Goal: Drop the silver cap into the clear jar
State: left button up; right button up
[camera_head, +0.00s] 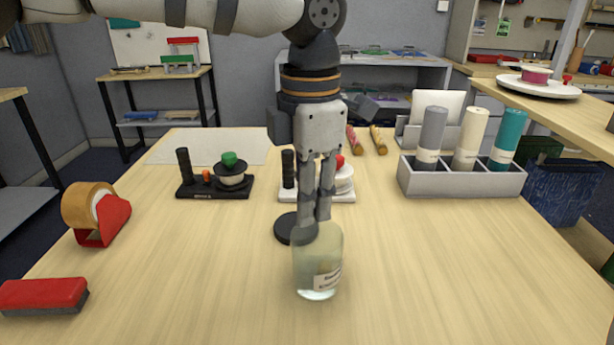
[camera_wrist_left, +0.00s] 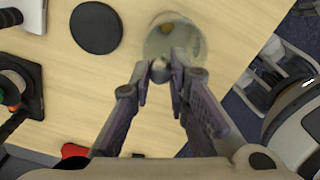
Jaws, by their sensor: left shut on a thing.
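The clear jar (camera_head: 317,265) stands upright on the table in front of me, with a pale label low on its side. In the left wrist view the open jar (camera_wrist_left: 190,45) has something small and brownish inside. My left gripper (camera_head: 314,219) points down at the jar's mouth; how far its tips are above or inside the rim is unclear. In the wrist view the left gripper (camera_wrist_left: 160,74) is shut on the small round silver cap (camera_wrist_left: 160,69), which overlaps the jar's near rim. In the head view the cap is hidden. My right gripper is not in view.
A black round disc (camera_head: 290,228) lies just behind the jar. A red tape dispenser (camera_head: 105,218) and a red eraser (camera_head: 43,296) are at the left. Black and white stands and a grey box (camera_head: 460,180) with rolls stand further back. The front right is clear.

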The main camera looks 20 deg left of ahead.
pick_arm(q)
jog(key=shift+f, duration=1.15)
jog(key=o, duration=0.9)
notch_tip(320, 180, up, 12)
